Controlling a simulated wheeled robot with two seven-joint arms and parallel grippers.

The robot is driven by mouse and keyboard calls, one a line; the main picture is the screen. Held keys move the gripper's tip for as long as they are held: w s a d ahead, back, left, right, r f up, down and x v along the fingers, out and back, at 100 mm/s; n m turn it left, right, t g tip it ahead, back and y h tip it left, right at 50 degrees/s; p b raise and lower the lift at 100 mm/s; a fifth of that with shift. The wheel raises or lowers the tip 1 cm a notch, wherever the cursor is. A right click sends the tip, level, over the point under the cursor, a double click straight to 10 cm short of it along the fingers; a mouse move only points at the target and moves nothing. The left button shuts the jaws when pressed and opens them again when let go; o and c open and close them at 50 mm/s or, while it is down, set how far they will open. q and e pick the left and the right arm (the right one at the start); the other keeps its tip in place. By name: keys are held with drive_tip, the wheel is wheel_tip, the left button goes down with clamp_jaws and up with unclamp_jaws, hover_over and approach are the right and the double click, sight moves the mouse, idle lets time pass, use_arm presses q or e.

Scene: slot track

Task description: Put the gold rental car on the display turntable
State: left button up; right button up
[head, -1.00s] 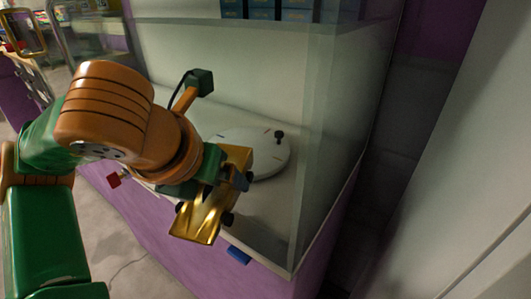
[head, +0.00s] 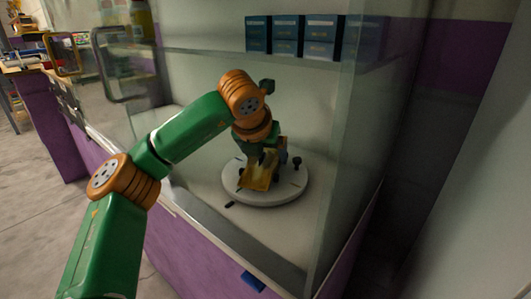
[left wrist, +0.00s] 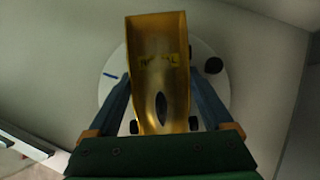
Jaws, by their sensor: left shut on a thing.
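The gold rental car (head: 256,180) is in my left gripper (head: 270,157), inside the glass case and over the white round display turntable (head: 289,188). In the left wrist view the gold car (left wrist: 158,85) lies between the two blue fingers of my left gripper (left wrist: 160,103), which are shut on its sides. The turntable (left wrist: 217,92) shows behind and around the car there. Whether the car touches the turntable or hangs just above it I cannot tell. My right gripper is not in view.
A dark knob (head: 297,161) stands on the turntable right of the car. Glass panes (head: 345,150) wall the case at the right and front. Blue boxes (head: 288,37) stand on a shelf above. The case floor in front of the turntable is mostly clear.

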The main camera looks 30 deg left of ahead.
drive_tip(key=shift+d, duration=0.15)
use_arm(q)
drive_tip(key=shift+f, duration=0.15)
drive_tip(key=o, duration=1.3)
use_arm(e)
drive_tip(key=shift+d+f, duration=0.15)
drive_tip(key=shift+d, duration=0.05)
use_arm(q)
drive_tip(key=shift+r, duration=0.2)
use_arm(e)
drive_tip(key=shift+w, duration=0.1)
